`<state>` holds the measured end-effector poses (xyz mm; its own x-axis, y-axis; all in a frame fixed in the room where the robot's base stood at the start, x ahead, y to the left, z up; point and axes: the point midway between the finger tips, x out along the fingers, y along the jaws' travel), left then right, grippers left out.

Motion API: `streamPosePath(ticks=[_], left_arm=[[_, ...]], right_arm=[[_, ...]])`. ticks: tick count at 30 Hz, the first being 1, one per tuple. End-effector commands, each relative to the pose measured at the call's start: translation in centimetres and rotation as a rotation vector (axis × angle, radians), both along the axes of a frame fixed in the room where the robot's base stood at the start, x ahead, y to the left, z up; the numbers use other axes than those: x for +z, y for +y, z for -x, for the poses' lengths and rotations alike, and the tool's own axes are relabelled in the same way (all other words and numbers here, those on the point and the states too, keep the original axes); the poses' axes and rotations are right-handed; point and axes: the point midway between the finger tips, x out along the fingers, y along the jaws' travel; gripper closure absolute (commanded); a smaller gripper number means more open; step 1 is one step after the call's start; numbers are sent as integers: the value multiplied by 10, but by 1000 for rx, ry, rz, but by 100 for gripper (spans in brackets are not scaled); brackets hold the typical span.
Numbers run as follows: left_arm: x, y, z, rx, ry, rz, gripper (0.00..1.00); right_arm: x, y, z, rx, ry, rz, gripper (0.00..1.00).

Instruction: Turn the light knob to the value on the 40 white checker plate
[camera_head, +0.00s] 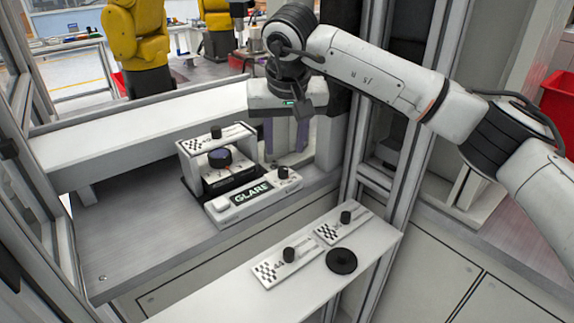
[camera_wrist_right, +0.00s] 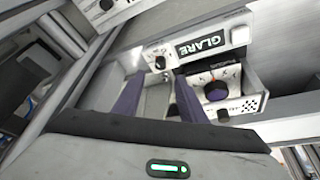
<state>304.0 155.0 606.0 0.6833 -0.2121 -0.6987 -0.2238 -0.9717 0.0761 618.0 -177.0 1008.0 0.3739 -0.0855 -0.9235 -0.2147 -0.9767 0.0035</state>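A dark dial knob (camera_head: 219,157) with a marked face sits in a small unit under a white checker plate (camera_head: 230,134); it shows bluish-purple in the right wrist view (camera_wrist_right: 217,90). Two more white checker plates, one nearer (camera_head: 286,262) and one farther right (camera_head: 344,227), lie on the front shelf, each with a black knob. Their numbers are too small to read. My right gripper (camera_head: 285,137) hangs right of the dial unit, apart from it. Its two purple fingers (camera_wrist_right: 158,98) are spread with nothing between them. My left gripper is out of view.
A white GLARE box (camera_head: 252,196) with a small black knob (camera_head: 284,172) stands in front of the dial unit. A round black disc (camera_head: 341,260) lies on the front shelf (camera_head: 225,308). A metal upright (camera_head: 374,130) stands right of the gripper. The bench's left side is clear.

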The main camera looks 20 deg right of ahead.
Motion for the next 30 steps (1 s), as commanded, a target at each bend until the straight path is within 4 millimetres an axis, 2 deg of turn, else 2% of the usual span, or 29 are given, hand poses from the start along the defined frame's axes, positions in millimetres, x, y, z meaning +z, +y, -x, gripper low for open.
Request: streamPosePath(ticks=[6,12,18,25,26,30], left_arm=[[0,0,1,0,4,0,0],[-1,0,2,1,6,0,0],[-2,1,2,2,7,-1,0],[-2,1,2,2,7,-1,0],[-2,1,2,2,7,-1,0],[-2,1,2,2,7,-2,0]], right_arm=[[-41,-3,-15,-1,6,-2,62],[-67,-5,-26,0,2,-3,62],[-77,-6,-31,0,0,-3,62],[-77,-6,-31,2,-1,-4,62],[-77,-6,-31,2,-1,-4,65],[-77,-6,-31,2,0,-4,89]])
